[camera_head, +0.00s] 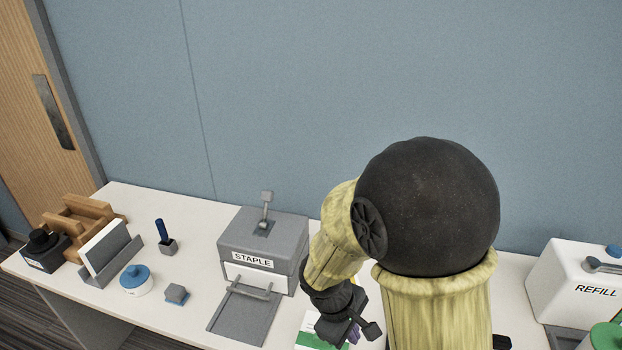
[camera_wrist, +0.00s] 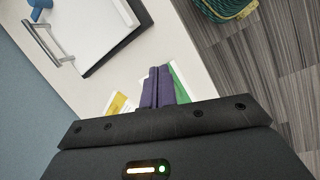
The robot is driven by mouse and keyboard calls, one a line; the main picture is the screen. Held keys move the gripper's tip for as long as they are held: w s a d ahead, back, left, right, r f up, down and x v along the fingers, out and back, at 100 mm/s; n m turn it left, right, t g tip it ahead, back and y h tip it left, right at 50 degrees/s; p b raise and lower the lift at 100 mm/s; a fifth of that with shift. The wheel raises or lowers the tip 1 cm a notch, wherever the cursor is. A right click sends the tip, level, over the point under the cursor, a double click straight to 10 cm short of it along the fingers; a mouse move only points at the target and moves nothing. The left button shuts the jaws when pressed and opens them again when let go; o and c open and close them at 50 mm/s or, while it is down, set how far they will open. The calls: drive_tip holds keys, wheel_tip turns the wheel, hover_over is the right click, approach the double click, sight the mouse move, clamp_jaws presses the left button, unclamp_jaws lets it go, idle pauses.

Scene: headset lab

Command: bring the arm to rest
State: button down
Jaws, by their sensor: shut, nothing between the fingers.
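My gripper (camera_head: 354,334) is over the front part of the white table, to the right of the grey staple machine, and is partly hidden by my own arm in the head view. In the wrist view its two purple fingers (camera_wrist: 158,88) are together with nothing between them. My arm is bent, with a large dark joint in front of the wall. Green-and-white cards (camera_head: 312,333) lie on the table below the gripper.
The grey STAPLE machine (camera_head: 262,240) stands left of my gripper. The white REFILL container (camera_head: 575,285) stands right. Further left are a blue-lidded pot (camera_head: 135,280) and wooden holder (camera_head: 85,215). The wall rises behind.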

drive_tip(key=s+d+r+m+t+y+p, duration=0.1)
drive_tip(key=d+r+m+t+y+p, duration=0.1)
drive_tip(key=d+r+m, duration=0.5)
drive_tip(key=r+m+y+p, duration=0.1)
drive_tip(key=m, duration=0.2)
drive_tip(key=shift+s+r+m+y, duration=0.25)
drive_tip(key=shift+r+m+y, duration=0.05)
drive_tip(key=shift+r, duration=0.05)
idle(0.6)
